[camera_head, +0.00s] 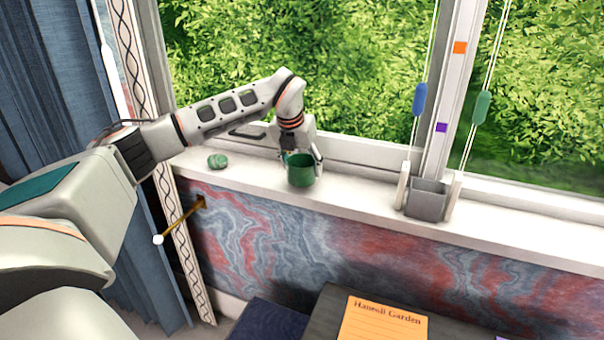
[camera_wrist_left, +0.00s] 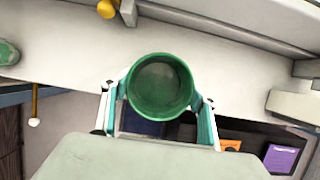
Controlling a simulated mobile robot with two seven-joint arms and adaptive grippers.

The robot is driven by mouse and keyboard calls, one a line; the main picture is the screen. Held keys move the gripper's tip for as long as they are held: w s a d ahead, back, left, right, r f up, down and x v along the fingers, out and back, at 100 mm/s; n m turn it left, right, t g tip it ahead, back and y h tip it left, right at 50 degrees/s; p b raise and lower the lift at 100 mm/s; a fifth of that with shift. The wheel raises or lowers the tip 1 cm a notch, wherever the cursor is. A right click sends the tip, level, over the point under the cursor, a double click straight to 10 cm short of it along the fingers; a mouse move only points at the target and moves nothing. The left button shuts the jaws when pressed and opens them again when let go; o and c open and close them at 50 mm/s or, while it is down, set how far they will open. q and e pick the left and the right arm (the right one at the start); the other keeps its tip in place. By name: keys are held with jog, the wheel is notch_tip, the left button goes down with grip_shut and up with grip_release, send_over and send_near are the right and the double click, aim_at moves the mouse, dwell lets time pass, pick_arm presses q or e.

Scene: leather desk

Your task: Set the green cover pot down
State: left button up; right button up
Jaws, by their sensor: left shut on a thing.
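The green cover pot (camera_head: 301,174) is upright at the window sill (camera_head: 350,194), near the sill's front edge. My left gripper (camera_head: 302,160) is shut on it, with a finger on either side. The left wrist view looks down into the open, empty-looking green pot (camera_wrist_left: 160,88) between the fingers of my left gripper (camera_wrist_left: 160,105). I cannot tell whether the pot's base touches the sill or hangs just above it. My right gripper is not in view.
A small green lump (camera_head: 217,161) lies on the sill to the left. A grey box (camera_head: 427,200) stands at the window post to the right, below hanging blue and green cord weights. Bare sill lies between pot and box. An orange notepad (camera_head: 384,320) lies below.

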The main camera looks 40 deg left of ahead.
pick_arm(q)
notch_tip(320, 180, down, 2)
jog(key=shift+f, duration=0.25)
jog(key=shift+r, duration=0.1)
jog(key=o, duration=1.2)
